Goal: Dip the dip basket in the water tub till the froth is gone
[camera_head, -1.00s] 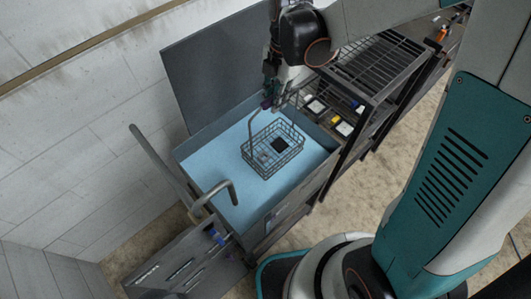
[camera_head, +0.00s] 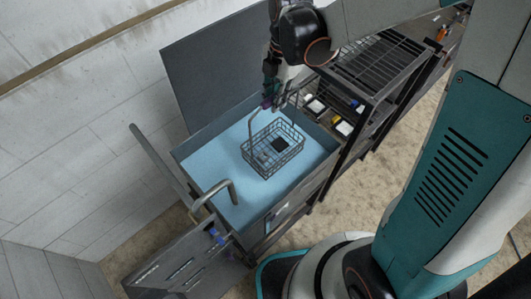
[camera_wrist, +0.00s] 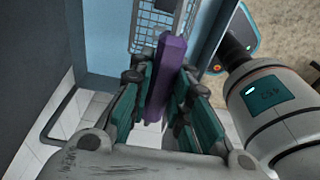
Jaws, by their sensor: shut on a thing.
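The dip basket (camera_head: 273,150) is a dark wire basket with a tall handle and a purple grip (camera_wrist: 165,75). It hangs in or over the light blue water of the water tub (camera_head: 210,170); I cannot tell how deep it sits. A dark square piece (camera_head: 280,145) and a smaller grey one lie in the basket. My gripper (camera_head: 270,98) is above the tub's far side. In the wrist view its teal fingers (camera_wrist: 155,105) are shut on the purple grip. No froth is clear to see on the basket or the water.
A grey lid or panel (camera_head: 215,70) stands behind the tub. A bent pipe (camera_head: 215,192) reaches over the near left rim. A dark wire rack (camera_head: 375,65) stands at the right, with small blocks (camera_head: 340,125) beside the tub.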

